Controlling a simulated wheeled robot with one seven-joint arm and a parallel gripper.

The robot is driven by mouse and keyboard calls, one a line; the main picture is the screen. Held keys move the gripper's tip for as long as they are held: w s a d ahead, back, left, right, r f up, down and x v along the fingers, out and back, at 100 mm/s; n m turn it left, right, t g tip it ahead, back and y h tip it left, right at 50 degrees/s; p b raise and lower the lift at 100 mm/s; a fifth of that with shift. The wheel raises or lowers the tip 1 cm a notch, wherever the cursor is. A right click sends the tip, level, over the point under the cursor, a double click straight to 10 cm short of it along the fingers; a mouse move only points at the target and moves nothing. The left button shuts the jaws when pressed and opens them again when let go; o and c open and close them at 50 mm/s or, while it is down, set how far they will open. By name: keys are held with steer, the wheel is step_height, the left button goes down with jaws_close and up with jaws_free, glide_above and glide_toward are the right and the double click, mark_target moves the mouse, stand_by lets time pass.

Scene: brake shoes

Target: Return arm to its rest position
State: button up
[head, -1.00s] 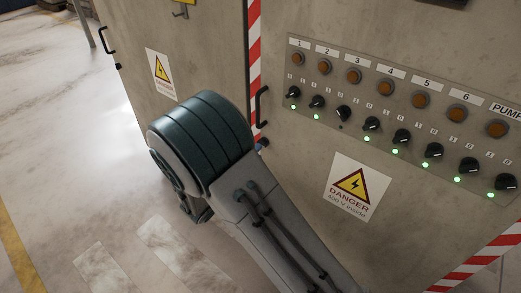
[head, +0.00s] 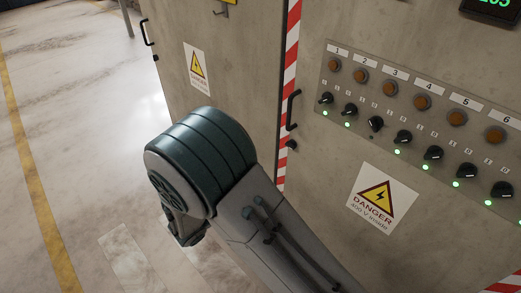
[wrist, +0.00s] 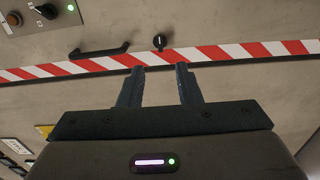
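My gripper (wrist: 158,84) shows in the wrist view with its two dark fingers apart and nothing between them. It faces the cabinet front, near the red-and-white striped tape, and does not visibly touch it. In the head view my arm is bent at a dark green joint in front of the grey cabinet (head: 240,75), and the gripper itself is hidden there.
The cabinet carries a switch panel (head: 408,92) with orange lamps, black knobs and green lights; the third knob's light looks dark. A black handle (head: 292,110) sticks out beside the striped tape (head: 290,60). A danger sign (head: 382,198) is below. Open floor (head: 75,110) lies left.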

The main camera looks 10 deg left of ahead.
steer(key=s+d+r+m+g+p, duration=0.25)
steer(key=d+r+g+p, duration=0.35)
steer(key=d+r, duration=0.3)
steer(key=s+d+r+m+g+p, duration=0.2)
steer(key=d+r+m+g+p, duration=0.2)
steer(key=d+r+g+p, duration=0.45)
steer(key=s+d+r+m+t+y+p, duration=0.1)
steer(key=s+d+r+m+y+p, duration=0.1)
steer(key=r, duration=0.6)
steer(key=s+d+r+m+t+y+p, duration=0.2)
steer(key=s+d+r+y+p, duration=0.2)
steer(key=s+r+y+p, duration=0.2)
step_height(320, 180, up, 4)
steer(key=y+p, duration=0.2)
steer(key=y, duration=0.1)
steer(key=shift+s+f, duration=0.2)
steer(key=shift+s, duration=0.1)
steer(key=c, duration=0.3)
